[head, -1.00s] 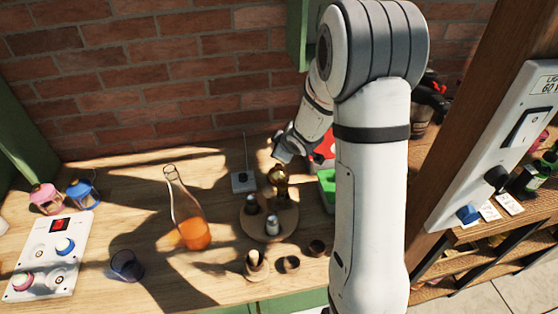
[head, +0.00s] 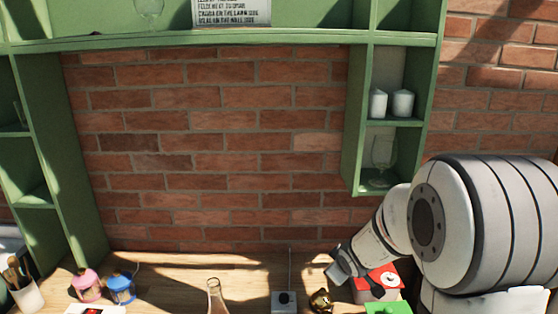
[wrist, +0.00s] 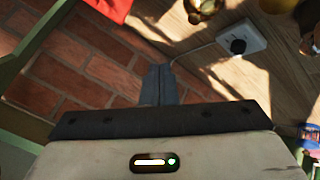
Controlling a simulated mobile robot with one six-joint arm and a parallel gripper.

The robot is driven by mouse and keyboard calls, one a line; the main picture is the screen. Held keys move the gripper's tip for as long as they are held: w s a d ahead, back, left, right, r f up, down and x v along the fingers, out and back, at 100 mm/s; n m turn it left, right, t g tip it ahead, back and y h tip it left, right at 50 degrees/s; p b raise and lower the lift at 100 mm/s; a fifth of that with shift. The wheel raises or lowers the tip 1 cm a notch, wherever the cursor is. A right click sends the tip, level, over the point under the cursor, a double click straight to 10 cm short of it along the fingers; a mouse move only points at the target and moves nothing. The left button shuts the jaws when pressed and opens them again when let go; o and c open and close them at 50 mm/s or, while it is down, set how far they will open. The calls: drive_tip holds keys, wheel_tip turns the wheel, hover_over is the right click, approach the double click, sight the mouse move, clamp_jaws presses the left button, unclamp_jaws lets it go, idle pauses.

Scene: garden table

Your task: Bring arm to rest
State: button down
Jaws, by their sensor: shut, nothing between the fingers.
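My gripper (head: 337,268) is at the right of the head view, in front of the brick wall, low over the back of the table (head: 180,267). My arm comes in from the right edge. In the wrist view my gripper's two dark fingers (wrist: 158,84) are pressed together with nothing between them. Brick and wood planks show beyond the fingertips.
A red-topped box (head: 380,281) and a green box (head: 388,307) stand close to my gripper. A gold object (head: 320,301), a switch box (head: 284,301) and a bottle (head: 215,297) are nearby. A green shelf (head: 355,150) with glassware and candles hangs above.

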drive_tip(key=s+a+r+m+g, duration=0.1)
drive_tip(key=s+r+m, duration=0.3)
drive_tip(key=s, duration=0.9)
drive_tip(key=s+a+r+m+g, duration=0.1)
drive_tip(key=s+r+m+g, duration=0.2)
drive_tip(key=s, duration=1.1)
wheel_tip(320, 180, up, 2)
drive_tip(key=shift+s+r+m+g, duration=0.1)
drive_tip(key=shift+s+m+g, duration=0.25)
drive_tip(key=shift+m, duration=0.35)
drive_tip(key=shift+w+a, duration=0.1)
